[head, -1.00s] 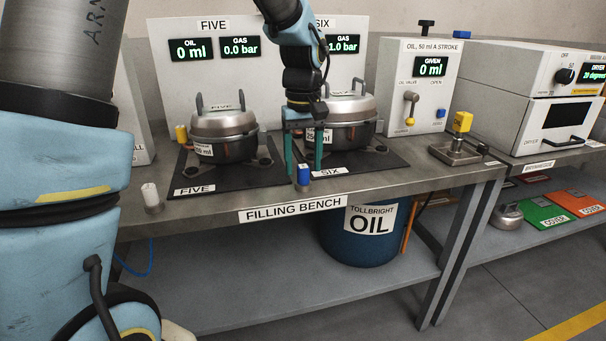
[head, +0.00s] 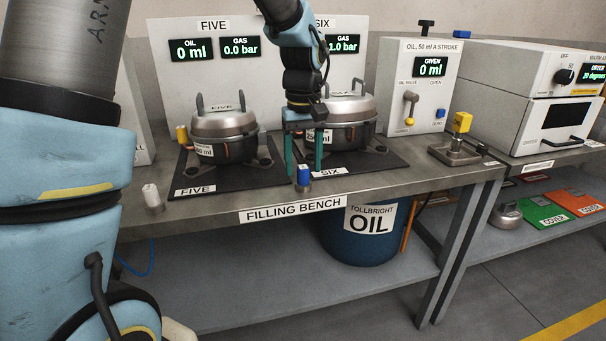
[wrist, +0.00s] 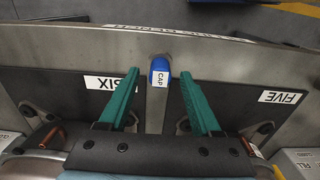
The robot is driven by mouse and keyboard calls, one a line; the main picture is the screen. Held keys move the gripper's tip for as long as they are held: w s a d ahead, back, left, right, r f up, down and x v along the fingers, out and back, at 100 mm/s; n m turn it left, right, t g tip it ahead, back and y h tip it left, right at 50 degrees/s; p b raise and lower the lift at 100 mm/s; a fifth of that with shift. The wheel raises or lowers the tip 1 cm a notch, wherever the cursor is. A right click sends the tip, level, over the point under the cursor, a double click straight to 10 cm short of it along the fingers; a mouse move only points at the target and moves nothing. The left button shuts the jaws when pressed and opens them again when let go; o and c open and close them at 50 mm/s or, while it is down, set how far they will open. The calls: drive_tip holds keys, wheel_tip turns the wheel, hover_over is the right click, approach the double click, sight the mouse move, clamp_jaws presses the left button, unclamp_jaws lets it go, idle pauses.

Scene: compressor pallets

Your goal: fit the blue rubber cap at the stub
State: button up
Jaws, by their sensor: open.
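The blue rubber cap (head: 303,174) is at the front of the filling bench, between the mats marked FIVE and SIX. In the wrist view the cap (wrist: 160,70) has a white CAP label and lies between and just beyond my fingertips. My gripper (head: 304,168) is open, with its green fingers pointing down on either side of the cap. In the wrist view my gripper (wrist: 160,78) shows a gap between each finger and the cap. I cannot clearly make out which part is the stub.
Compressor FIVE (head: 224,146) and compressor SIX (head: 345,134) stand on dark mats behind the cap. A white cap-like piece (head: 151,193) stands at the bench's front left. A yellow-topped tool (head: 461,123) is at the right. The front strip of the bench (head: 240,198) is mostly clear.

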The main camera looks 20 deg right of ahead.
sight(303, 167)
clamp_jaws()
idle(0.4)
idle(0.8)
drive_tip(key=shift+r, duration=0.2)
drive_tip(key=shift+r+p, duration=2.75)
drive_tip(key=shift+r, duration=0.1)
